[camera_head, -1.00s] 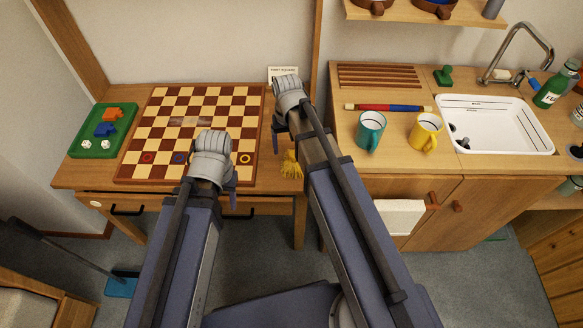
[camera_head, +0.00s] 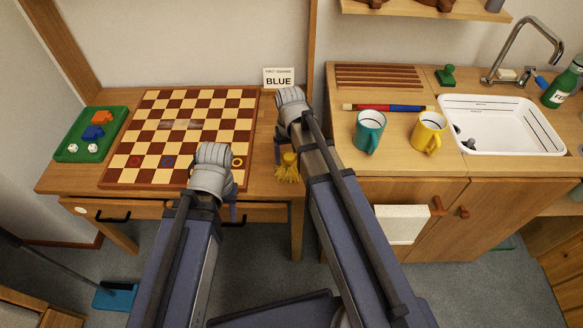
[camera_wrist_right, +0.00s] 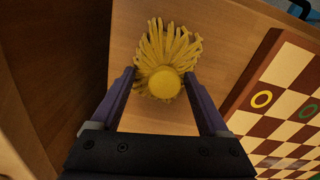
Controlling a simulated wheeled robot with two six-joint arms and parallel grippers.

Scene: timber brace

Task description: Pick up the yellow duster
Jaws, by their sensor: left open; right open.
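The yellow duster (camera_head: 287,170) lies on the wooden desk, right of the chessboard, partly hidden by my right arm in the head view. In the right wrist view the duster (camera_wrist_right: 165,62) shows a round yellow cap and spread strands. My right gripper (camera_wrist_right: 165,85) is open, its two fingers on either side of the duster's near part; I cannot tell whether they touch it. In the head view the right gripper (camera_head: 279,150) is mostly hidden by its wrist. My left gripper (camera_head: 232,207) is open and empty near the chessboard's front edge.
The chessboard (camera_head: 190,120) lies left of the duster, with coloured rings on its near squares. A green tray (camera_head: 72,150) with dice is at far left. A sign (camera_head: 279,78) stands behind. The counter at right holds a teal mug (camera_head: 367,128) and a yellow mug (camera_head: 428,130).

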